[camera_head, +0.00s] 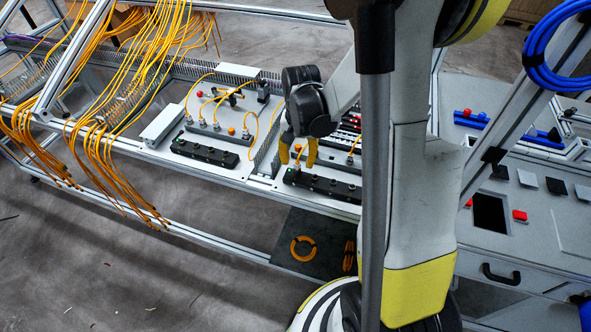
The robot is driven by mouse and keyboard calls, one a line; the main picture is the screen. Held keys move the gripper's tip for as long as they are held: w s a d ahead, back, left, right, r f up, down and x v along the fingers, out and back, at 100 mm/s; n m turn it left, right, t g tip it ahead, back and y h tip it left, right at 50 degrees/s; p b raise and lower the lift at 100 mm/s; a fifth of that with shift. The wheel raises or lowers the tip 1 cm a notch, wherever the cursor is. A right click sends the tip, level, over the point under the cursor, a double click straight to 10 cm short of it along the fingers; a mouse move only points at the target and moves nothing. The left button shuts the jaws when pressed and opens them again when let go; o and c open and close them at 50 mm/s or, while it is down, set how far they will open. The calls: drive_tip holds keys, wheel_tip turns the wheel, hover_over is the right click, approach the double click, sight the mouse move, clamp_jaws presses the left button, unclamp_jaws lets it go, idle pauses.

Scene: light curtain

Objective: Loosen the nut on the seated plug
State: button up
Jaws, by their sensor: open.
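My gripper (298,153) has yellow-orange fingers that point down, spread apart, above the back edge of the right-hand black connector block (320,185). It is open. An orange cable end (299,152) shows between or close behind the fingers. I cannot tell whether the fingers touch it. The seated plug and its nut are too small and too covered by the gripper to make out. Another orange cable ends in a plug (353,150) right of the gripper, close to my arm.
A second black block (204,153) sits on the left panel, with several orange-cabled plugs (217,126) behind it. Bundles of orange cables (105,130) hang over the frame at the left. Blue cables (553,50) hang at the upper right. My arm hides the middle right.

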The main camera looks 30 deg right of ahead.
sight(297, 162)
drive_tip(key=shift+f+b, duration=0.45)
drive_tip(key=shift+f, duration=1.3)
clamp_jaws()
drive_tip(key=shift+n, duration=0.3)
drive_tip(key=n+b, duration=0.1)
drive_tip(key=n, duration=0.5)
drive_tip(key=shift+a, duration=0.1)
drive_tip(key=n+b, duration=0.1)
drive_tip(key=n, duration=0.5)
drive_tip(key=shift+n, duration=0.5)
